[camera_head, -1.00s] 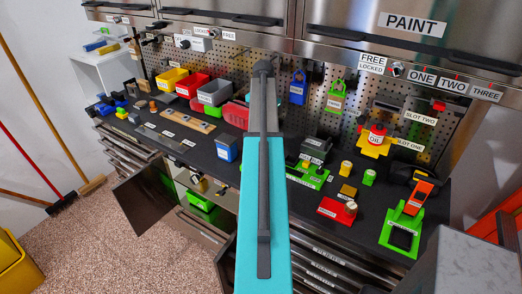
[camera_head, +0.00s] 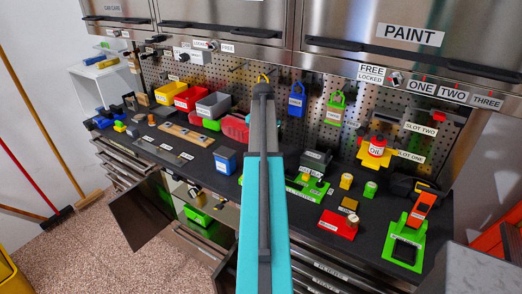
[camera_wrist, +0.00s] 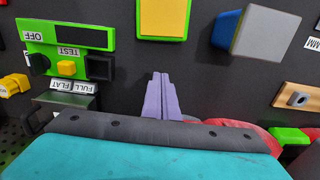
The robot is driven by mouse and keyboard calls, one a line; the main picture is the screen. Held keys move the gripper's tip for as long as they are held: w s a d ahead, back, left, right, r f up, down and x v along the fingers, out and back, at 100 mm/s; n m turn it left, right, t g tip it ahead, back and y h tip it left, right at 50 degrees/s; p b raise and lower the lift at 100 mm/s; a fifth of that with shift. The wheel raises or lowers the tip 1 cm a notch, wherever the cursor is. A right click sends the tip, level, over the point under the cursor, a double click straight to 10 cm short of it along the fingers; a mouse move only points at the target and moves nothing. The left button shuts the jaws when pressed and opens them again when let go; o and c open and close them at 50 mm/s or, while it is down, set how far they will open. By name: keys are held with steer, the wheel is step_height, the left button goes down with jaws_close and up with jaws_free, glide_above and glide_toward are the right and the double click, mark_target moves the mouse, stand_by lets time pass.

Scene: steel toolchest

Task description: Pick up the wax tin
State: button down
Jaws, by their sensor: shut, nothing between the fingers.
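No label that I can read says wax, so I cannot tell which thing is the wax tin. Small candidates on the dark bench include a yellow round piece (camera_head: 346,181), a green-and-yellow round piece (camera_head: 370,189) and a brass-coloured block (camera_head: 349,204). My gripper (camera_wrist: 160,82) shows in the wrist view as two purple fingers pressed together, empty, over the dark bench. A yellow block with a green edge (camera_wrist: 163,18) lies beyond the fingertips, apart from them. In the head view my arm hides the gripper.
A blue box (camera_head: 225,161) stands left of my arm; it is also in the wrist view (camera_wrist: 265,30). A green tester (camera_wrist: 65,38) lies on the fingers' other side. A red box (camera_head: 338,224), green stand (camera_head: 404,250) and bins (camera_head: 213,104) occupy the bench. A door (camera_head: 143,212) hangs open below.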

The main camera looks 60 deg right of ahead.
step_height(320, 180, down, 7)
steer(key=b, duration=0.3)
steer(key=shift+r+b, duration=0.1)
steer(key=shift+b, duration=0.25)
steer(key=shift+a+r, duration=0.15)
steer(key=shift+a, duration=0.7)
steer(key=shift+a+r, duration=0.1)
steer(key=shift+a, duration=1.05)
steer(key=shift+a+p, duration=0.35)
steer(key=shift+a, duration=4.6)
steer(key=shift+w+d, duration=0.1)
steer(key=shift+d, duration=0.05)
